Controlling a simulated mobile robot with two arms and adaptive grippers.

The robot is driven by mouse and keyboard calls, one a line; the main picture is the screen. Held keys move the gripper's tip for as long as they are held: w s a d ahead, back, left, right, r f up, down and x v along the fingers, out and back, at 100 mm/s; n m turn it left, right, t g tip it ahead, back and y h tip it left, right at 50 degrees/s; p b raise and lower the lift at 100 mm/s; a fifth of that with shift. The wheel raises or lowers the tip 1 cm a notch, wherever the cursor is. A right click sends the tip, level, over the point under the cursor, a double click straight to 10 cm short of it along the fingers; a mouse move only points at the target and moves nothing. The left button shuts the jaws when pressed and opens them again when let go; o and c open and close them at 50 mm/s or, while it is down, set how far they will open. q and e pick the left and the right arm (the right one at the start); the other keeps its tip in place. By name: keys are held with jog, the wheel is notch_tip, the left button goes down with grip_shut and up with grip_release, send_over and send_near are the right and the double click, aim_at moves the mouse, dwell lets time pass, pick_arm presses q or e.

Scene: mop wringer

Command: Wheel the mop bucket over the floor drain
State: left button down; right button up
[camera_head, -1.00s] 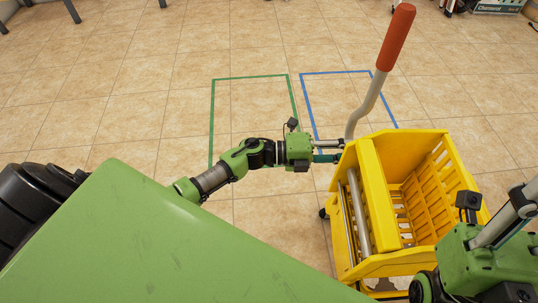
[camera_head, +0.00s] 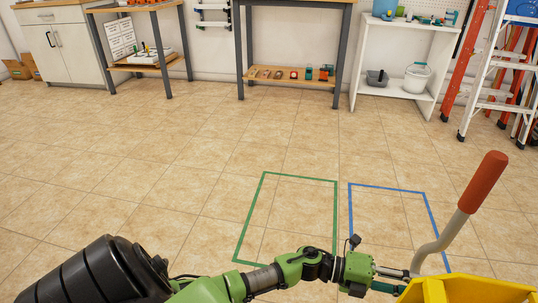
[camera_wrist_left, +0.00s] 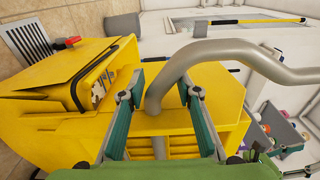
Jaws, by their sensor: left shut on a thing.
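The yellow mop bucket with its wringer (camera_head: 465,290) is cut off at the lower right of the head view. Its bent grey lever (camera_head: 436,246) rises to a red grip (camera_head: 482,182). My left gripper (camera_head: 403,282) is at the bucket's near left edge. A dark slotted grate (camera_wrist_left: 28,38), which looks like the floor drain, lies on the tiles there. My right gripper is not in view.
A green taped outline (camera_head: 268,205) and a blue taped outline (camera_head: 388,188) mark the floor, both empty where visible. Open tiles stretch beyond them. Workbenches (camera_head: 290,87), a white shelf (camera_head: 395,92) and ladders (camera_head: 490,85) line the back wall.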

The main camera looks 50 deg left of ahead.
pick_arm(q)
jog(key=c, duration=1.7)
grip_release()
jog(key=shift+s+a+f, duration=0.1)
jog(key=shift+f, duration=0.2)
jog(key=shift+r, duration=0.1)
jog(key=shift+r, duration=0.15)
jog(key=p+v, duration=0.1)
jog(key=v, duration=1.1)
